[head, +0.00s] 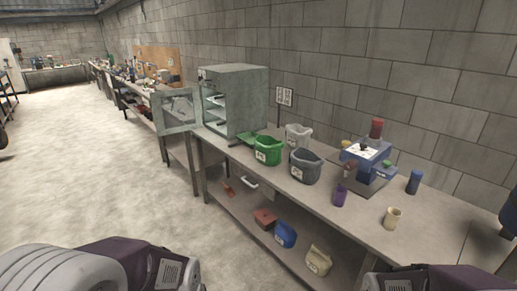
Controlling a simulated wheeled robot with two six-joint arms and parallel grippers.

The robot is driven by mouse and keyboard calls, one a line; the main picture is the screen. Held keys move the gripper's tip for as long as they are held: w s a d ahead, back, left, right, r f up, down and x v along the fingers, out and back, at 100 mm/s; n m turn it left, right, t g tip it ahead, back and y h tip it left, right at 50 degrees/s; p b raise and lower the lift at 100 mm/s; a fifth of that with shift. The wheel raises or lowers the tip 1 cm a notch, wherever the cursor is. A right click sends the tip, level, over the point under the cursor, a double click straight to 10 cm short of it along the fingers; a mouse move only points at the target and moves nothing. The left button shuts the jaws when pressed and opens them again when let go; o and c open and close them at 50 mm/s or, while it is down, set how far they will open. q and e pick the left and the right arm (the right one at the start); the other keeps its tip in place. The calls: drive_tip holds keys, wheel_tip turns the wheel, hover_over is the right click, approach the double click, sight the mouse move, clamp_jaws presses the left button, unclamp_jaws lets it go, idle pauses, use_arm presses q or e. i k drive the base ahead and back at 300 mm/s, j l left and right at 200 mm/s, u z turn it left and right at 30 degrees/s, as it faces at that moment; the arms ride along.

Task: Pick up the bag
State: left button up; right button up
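Several bag-like open containers show in the head view; I cannot tell which one is the bag. A green one (268,151), a dark grey one (305,168) and a whitish one (298,135) stand close together on the workbench. A blue one (285,235) and a beige one (318,261) sit on the lower shelf. Parts of my arms show at the bottom left and bottom right, well apart from all of them. Neither gripper's fingers are in view.
The workbench (430,240) runs along the block wall. An oven-like cabinet (240,98) with its glass door (176,110) open stands left of the containers. A blue machine (368,160), a purple bottle (340,195) and a cream cup (391,217) stand right. The floor left is clear.

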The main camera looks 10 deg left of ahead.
sight(267, 151)
drive_tip(key=i+j+z, duration=0.15)
drive_tip(key=i, duration=0.25)
drive_tip(key=i+j+z, duration=0.2)
drive_tip(key=i+j, duration=0.15)
drive_tip(key=i+j+z, duration=0.15)
drive_tip(key=i+j, duration=0.25)
drive_tip(key=i+j+z, duration=0.2)
drive_tip(key=j, duration=0.25)
drive_tip(key=i+j+z, duration=0.15)
drive_tip(key=i+j, duration=0.25)
drive_tip(key=i+j+z, duration=0.15)
drive_tip(key=i+j, duration=0.15)
drive_tip(key=j, duration=0.3)
drive_tip(key=i+j+z, duration=0.2)
drive_tip(key=j, duration=0.35)
drive_tip(key=i+j+z, duration=0.15)
drive_tip(key=j, duration=0.4)
drive_tip(key=i, duration=0.1)
